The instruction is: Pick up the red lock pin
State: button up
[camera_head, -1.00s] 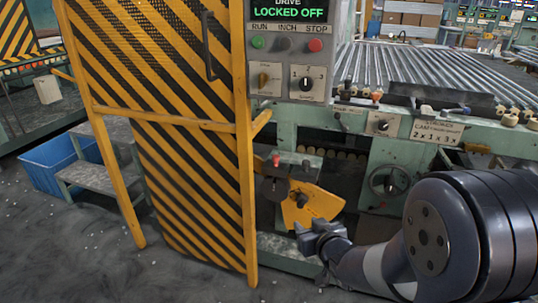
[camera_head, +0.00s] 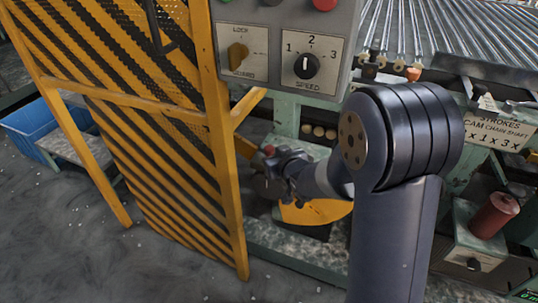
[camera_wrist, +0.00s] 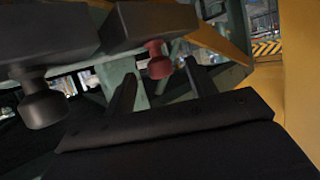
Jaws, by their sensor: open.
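The red lock pin (camera_wrist: 158,62) shows in the wrist view as a small red knob against a dark block. In the head view its red top (camera_head: 270,151) shows beside my gripper, near the yellow cam plate (camera_head: 318,212). My gripper (camera_wrist: 161,72) is open, with one dark finger on each side of the pin in the wrist picture. Whether the pin lies fully between the fingers in depth, I cannot tell. No contact is visible. In the head view my gripper (camera_head: 283,167) is small and partly blends with the dark mechanism behind it.
The yellow-and-black guard door (camera_head: 150,130) stands open close to the left of my gripper. The control box (camera_head: 285,55) overhangs above. A dark knob (camera_wrist: 43,105) is at left in the wrist view. A red cylinder (camera_head: 494,214) stands at right.

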aim_at(271, 152)
jog(key=shift+b+x, duration=0.3)
jog(key=shift+x, duration=1.7)
jog(key=shift+c, duration=0.3)
jog(key=shift+r, duration=0.1)
jog(key=c, duration=1)
